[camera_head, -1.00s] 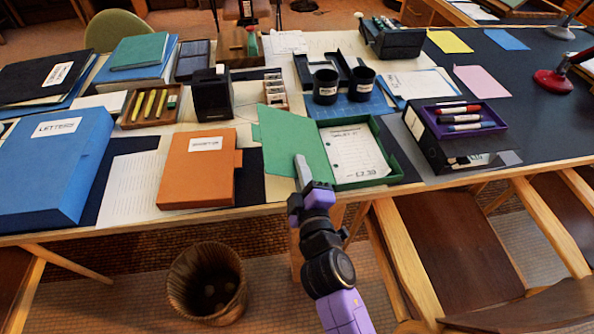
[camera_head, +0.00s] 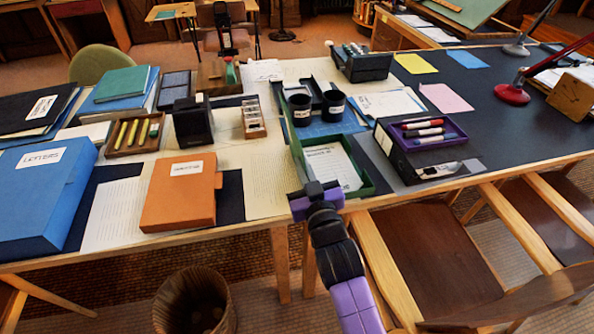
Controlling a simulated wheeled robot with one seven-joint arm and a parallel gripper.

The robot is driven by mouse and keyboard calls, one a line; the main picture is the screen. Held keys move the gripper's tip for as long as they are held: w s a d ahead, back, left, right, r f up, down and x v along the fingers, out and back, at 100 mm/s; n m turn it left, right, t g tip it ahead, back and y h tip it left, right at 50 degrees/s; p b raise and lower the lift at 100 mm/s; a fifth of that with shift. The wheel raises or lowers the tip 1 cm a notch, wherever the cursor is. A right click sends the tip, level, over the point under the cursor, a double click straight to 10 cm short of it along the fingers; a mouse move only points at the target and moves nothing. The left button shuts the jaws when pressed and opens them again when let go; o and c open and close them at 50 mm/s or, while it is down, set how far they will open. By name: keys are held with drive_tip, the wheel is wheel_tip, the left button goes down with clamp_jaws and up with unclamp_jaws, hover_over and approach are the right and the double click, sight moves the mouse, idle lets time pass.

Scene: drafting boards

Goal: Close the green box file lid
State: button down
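The green box file (camera_head: 368,187) lies near the front edge of the table, with a printed white sheet (camera_head: 332,166) inside. Its lid (camera_head: 297,160) stands up steeply along the box's left side and shows almost edge-on as a narrow green strip. My purple and dark gripper (camera_head: 316,196) is at the box's front left corner, by the lower end of the lid. It hides that corner. I cannot tell whether it touches the lid, and its fingers are not clear enough to show whether they are open.
An orange box file (camera_head: 180,200) and a blue one (camera_head: 40,195) lie to the left. A black box file (camera_head: 420,165) with a purple marker tray (camera_head: 425,134) is close on the right. Two black cups (camera_head: 300,110) stand behind. A chair (camera_head: 440,250) is at front right.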

drive_tip(key=d+f+m+b, duration=0.1)
drive_tip(key=d+m, duration=0.1)
drive_tip(key=m, duration=0.1)
drive_tip(key=w+d+f+m+b, duration=0.1)
drive_tip(key=d+m, duration=0.2)
drive_tip(key=m, duration=0.1)
drive_tip(key=w+d+f+m+b, duration=0.1)
drive_tip(key=d+m, duration=0.1)
drive_tip(key=m, duration=0.2)
drive_tip(key=shift+w+d, duration=0.15)
drive_tip(key=shift+d, duration=0.1)
drive_tip(key=shift+w+d+f+m+b, duration=0.1)
drive_tip(key=shift+d+f+m+b, duration=0.25)
drive_tip(key=shift+m, duration=0.35)
drive_tip(key=shift+w+d+f+m+b, duration=0.15)
drive_tip(key=shift+f+m, duration=0.3)
drive_tip(key=shift+m, duration=0.25)
drive_tip(key=shift+s+d+f+m+b, duration=0.15)
drive_tip(key=shift+d+f+m, duration=0.2)
drive_tip(key=shift+m, duration=0.35)
drive_tip(key=shift+w+a+f, duration=0.1)
drive_tip(key=shift+w, duration=0.05)
drive_tip(key=c, duration=2)
unclamp_jaws()
drive_tip(key=shift+o, duration=0.2)
